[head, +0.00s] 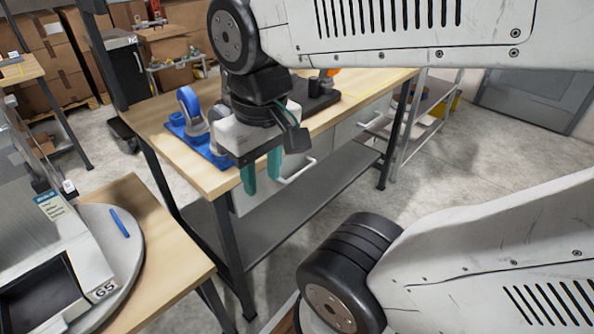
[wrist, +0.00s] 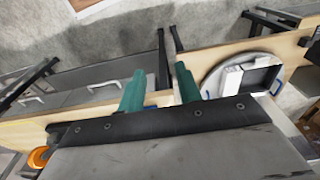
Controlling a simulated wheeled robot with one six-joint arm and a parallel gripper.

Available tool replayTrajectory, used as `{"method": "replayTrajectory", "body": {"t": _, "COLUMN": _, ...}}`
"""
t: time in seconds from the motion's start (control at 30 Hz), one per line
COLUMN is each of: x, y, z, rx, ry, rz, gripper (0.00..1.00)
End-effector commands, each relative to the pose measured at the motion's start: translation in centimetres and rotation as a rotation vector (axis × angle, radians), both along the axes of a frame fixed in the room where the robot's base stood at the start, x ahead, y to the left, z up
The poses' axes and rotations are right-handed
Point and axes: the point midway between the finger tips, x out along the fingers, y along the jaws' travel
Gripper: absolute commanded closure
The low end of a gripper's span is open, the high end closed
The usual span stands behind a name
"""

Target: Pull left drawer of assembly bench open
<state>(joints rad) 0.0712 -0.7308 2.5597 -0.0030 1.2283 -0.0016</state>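The assembly bench has a light wooden top (head: 213,180) with grey drawer fronts under its front edge. The left drawer (head: 320,148) carries a pale bar handle (head: 300,172) and looks closed; my gripper hides part of its front. The handle also shows in the wrist view (wrist: 103,86), left of the fingers. My gripper (head: 261,174) has two teal fingers pointing down, spread apart with nothing between them. It hangs by the bench's front edge, left of the handle in the head view. I cannot tell whether it touches the bench.
A blue tape dispenser (head: 190,108) stands on the bench top. A second drawer handle (head: 375,122) is further right. A lower shelf (head: 275,222) runs beneath. A round turntable (head: 125,250) with a dispenser sits on the table at left. The floor (head: 450,160) in front is clear.

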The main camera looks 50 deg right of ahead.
Motion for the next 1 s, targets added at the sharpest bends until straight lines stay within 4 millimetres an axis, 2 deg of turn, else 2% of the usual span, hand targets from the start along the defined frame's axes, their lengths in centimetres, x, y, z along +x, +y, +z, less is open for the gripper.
{"method": "replayTrajectory", "body": {"t": 0.2, "x": 1.2, "y": -4.4, "z": -3.8, "rx": 0.079, "ry": 0.206, "rz": -0.259, "gripper": 0.66}}
{"method": "replayTrajectory", "body": {"t": 0.47, "x": 2.8, "y": -8.2, "z": -8.5, "rx": 0.346, "ry": 0.420, "rz": -0.724, "gripper": 0.66}}
{"method": "replayTrajectory", "body": {"t": 0.77, "x": 4.9, "y": -13.2, "z": -14.3, "rx": 0.731, "ry": 0.670, "rz": -1.429, "gripper": 0.66}}
{"method": "replayTrajectory", "body": {"t": 1.0, "x": 6.1, "y": -18.9, "z": -19.7, "rx": 1.095, "ry": 0.945, "rz": -2.043, "gripper": 0.66}}
